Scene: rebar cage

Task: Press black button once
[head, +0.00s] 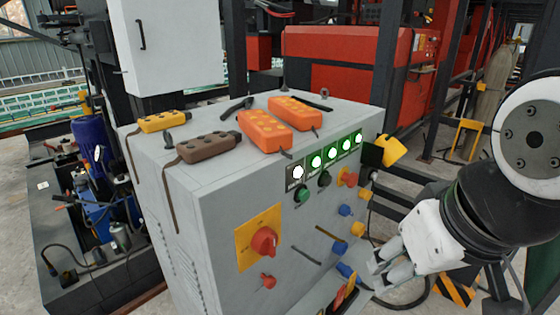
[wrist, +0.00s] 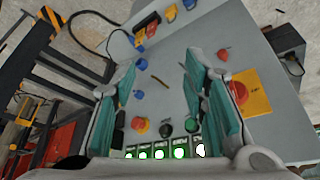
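The black button (head: 324,179) is a small round knob on the grey control cabinet's front panel, just below the row of lit green lamps (head: 331,153). A green button (head: 302,195) is to its left and a red knob on yellow (head: 348,177) to its right. In the wrist view the black button (wrist: 165,130) shows between my fingers, low in the picture. My gripper (head: 374,268) is in front of the cabinet's lower right, apart from the black button. In the wrist view my gripper (wrist: 160,66) is open, with nothing between its teal-padded fingers.
The grey cabinet (head: 225,205) also carries a red rotary switch (head: 264,241) on a yellow plate, plus blue and yellow knobs on the right. Orange, yellow and brown pendant controllers lie on its top. A yellow-and-black striped post base (head: 455,290) stands beside my arm at lower right.

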